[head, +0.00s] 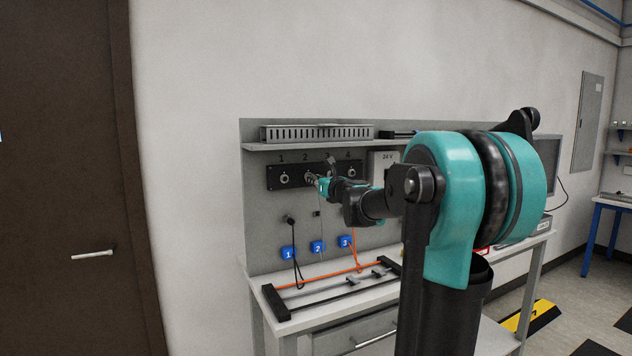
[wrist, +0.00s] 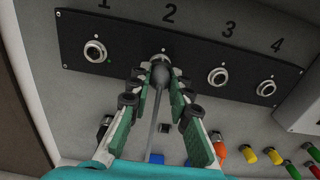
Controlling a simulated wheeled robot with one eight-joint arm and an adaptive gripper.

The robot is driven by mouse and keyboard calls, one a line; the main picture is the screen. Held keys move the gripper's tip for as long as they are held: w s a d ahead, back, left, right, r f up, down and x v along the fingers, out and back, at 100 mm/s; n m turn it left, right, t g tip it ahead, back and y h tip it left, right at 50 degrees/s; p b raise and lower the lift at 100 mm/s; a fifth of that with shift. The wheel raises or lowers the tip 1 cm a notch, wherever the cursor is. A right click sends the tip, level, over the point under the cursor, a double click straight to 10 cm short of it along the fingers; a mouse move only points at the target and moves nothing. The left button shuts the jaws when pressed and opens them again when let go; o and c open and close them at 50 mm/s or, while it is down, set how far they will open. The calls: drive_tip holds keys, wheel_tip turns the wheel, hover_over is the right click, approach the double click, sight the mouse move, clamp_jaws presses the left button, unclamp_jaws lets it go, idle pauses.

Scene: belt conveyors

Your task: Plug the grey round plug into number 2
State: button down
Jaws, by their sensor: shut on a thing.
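The grey round plug (wrist: 160,73) is between the fingertips of my gripper (wrist: 162,82), with its grey cable hanging down between the fingers in the wrist view. The plug is right in front of socket 2 (wrist: 164,57) on the black socket panel (wrist: 130,45), and covers part of it. I cannot tell how deep it sits in the socket.
Socket 1 (wrist: 95,51), socket 3 (wrist: 218,76) and socket 4 (wrist: 266,88) look empty. A black plug (head: 290,220) with a cable hangs below the panel. Blue numbered tags (head: 317,247) are on the board. Orange and other coloured connectors (wrist: 220,152) show at lower right in the wrist view.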

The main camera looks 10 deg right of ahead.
drive_tip(key=c, duration=1.3)
unclamp_jaws()
drive_tip(key=v, duration=1.1)
drive_tip(key=s+a+f+n+g, duration=0.4)
drive_tip(key=s+f+n, duration=0.3)
drive_tip(key=f+n, duration=0.3)
drive_tip(key=s+a+f+n+g, duration=0.35)
drive_tip(key=s+f+n, duration=0.4)
drive_tip(key=f, duration=0.55)
drive_tip(key=s+d+f+n+g+h, duration=0.1)
drive_tip(key=s+d+f+n+h, duration=0.1)
drive_tip(key=s+f+n, duration=0.3)
drive_tip(key=s+d+f+n+g+h, duration=0.1)
drive_tip(key=s+d+f+n+g, duration=0.1)
drive_tip(key=s+f+n, duration=0.3)
drive_tip(key=s+d+f+n+g+h, duration=0.2)
drive_tip(key=s+d+f+n, duration=0.2)
drive_tip(key=s+f, duration=0.4)
drive_tip(key=shift+d+f+n+g+h, duration=0.3)
drive_tip(key=shift+f+n, duration=0.15)
drive_tip(key=shift+f, duration=0.35)
